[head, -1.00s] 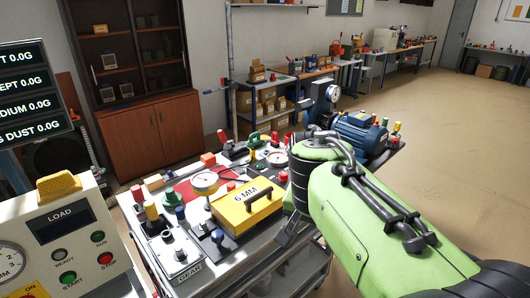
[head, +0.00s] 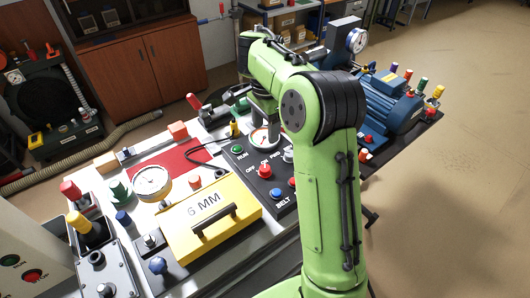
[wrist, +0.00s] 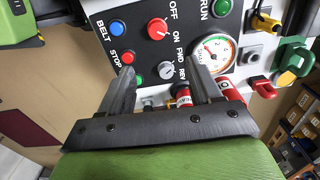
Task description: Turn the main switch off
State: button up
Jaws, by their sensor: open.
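The main switch is a red rotary knob (head: 264,170) on the black control panel (head: 244,160). In the wrist view the red knob (wrist: 157,28) has OFF and ON labels beside it. It carries a light mark, but I cannot tell for sure which label this points to. My gripper (wrist: 163,84) is open and empty. Its two fingers lie below the red knob in the wrist view, apart from it, with the grey FWD/REV knob (wrist: 165,71) showing between them. In the head view my arm hides most of the gripper.
Close to the knob are a blue button (wrist: 117,28), a red STOP button (wrist: 127,58), a green RUN button (wrist: 221,8) and a round gauge (wrist: 214,54). A yellow 6 MM cover (head: 208,218) stands left of the panel, a blue motor (head: 388,105) to the right.

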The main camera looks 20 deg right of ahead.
aim_at(265, 168)
jog(key=f+b, duration=0.1)
jog(key=f, duration=0.4)
jog(key=f+b, duration=0.1)
jog(key=f, duration=0.4)
jog(key=f+b, duration=0.2)
jog(key=f, duration=0.3)
jog(key=shift+s+a+f, duration=0.15)
jog(key=shift+s+a, duration=0.05)
jog(key=shift+s, duration=0.1)
jog(key=c, duration=1)
